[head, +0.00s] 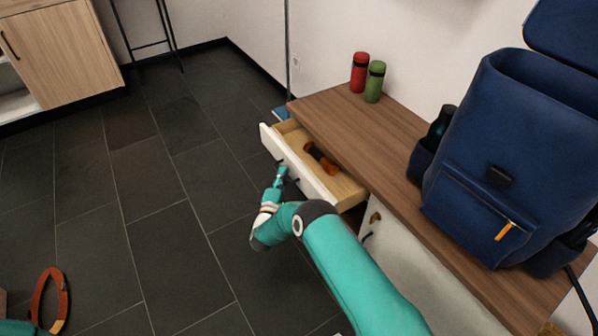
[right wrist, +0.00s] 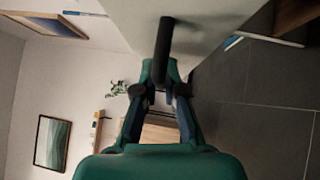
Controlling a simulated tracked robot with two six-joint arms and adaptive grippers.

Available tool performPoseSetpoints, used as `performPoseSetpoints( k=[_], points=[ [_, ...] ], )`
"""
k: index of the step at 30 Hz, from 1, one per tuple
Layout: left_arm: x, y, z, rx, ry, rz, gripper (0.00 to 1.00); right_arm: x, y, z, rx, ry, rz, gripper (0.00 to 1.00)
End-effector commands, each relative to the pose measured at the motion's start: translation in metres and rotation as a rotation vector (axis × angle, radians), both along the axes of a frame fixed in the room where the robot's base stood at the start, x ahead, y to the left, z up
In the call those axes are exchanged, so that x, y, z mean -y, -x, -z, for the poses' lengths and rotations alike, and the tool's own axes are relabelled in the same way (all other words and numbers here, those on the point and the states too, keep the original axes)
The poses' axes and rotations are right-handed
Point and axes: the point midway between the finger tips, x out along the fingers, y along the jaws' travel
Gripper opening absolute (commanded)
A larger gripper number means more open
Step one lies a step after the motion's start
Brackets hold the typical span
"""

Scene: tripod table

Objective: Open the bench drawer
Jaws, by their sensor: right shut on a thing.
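The bench drawer (head: 312,178) stands pulled out from under the wooden bench top (head: 340,125), with its pale wooden inside showing. An orange and black object (head: 320,158) lies in it. My right gripper (head: 281,173) is at the outer side of the white drawer front. In the right wrist view, the fingers of my right gripper (right wrist: 160,78) are shut on the dark bar handle (right wrist: 165,42), which stands out from the pale front (right wrist: 205,22). In the head view the handle is mostly hidden by the gripper. My left gripper is not in view.
A red bottle (head: 359,72) and a green bottle (head: 374,82) stand at the bench's far end. A large blue backpack (head: 500,150) stands on the near part. An orange-brown ring (head: 40,300) shows at lower left. The dark tiled floor (head: 140,200) left of the drawer is clear.

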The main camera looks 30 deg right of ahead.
Motion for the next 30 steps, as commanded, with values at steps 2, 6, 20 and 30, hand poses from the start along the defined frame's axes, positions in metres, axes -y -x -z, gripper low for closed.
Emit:
performPoseSetpoints(
  k=[2, 6, 20, 30],
  points=[
    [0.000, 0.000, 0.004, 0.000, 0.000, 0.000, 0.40, -0.020, 0.002, 0.006, -0.008, -0.002, -0.006, 0.00],
    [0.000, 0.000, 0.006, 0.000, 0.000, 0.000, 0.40, -0.042, 0.004, 0.006, -0.009, -0.003, -0.005, 0.00],
    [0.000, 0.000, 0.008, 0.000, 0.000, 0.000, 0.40, -0.059, 0.005, 0.006, -0.012, -0.002, -0.003, 0.00],
    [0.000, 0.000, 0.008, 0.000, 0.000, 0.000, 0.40, -0.059, 0.004, 0.005, -0.009, -0.001, -0.004, 0.35]
  ],
)
